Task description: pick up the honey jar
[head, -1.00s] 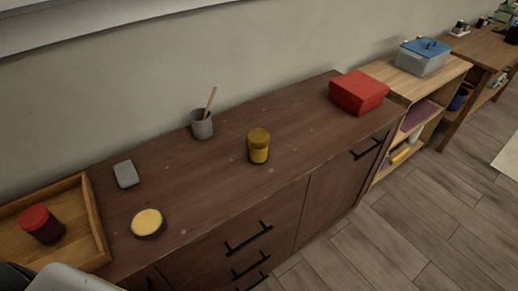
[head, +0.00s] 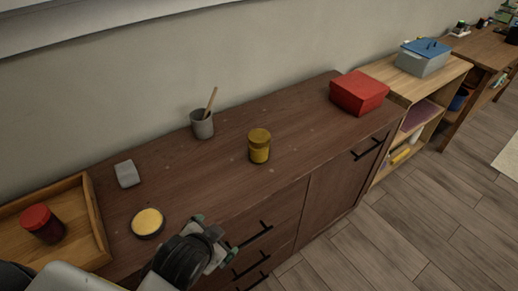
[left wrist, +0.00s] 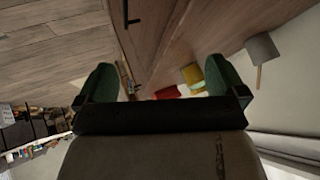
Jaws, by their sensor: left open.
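The honey jar (head: 259,152), amber with a yellow lid, stands upright on the dark wooden cabinet (head: 285,118), right of its middle. It also shows in the left wrist view (left wrist: 191,74), partly behind the right-hand finger. My left gripper (head: 214,243) is low in the head view, at the cabinet's front edge, left of and nearer than the jar. In the left wrist view its two green-padded fingers (left wrist: 160,80) are wide apart with nothing held. It does not touch the jar. My right gripper is not in view.
A grey cup with a wooden stick (head: 202,126) stands behind the jar. A red box (head: 358,92) is at the right end. A round yellow-topped tin (head: 148,222), a grey block (head: 127,174) and a wooden tray (head: 98,225) with a red-lidded jar (head: 41,224) are left.

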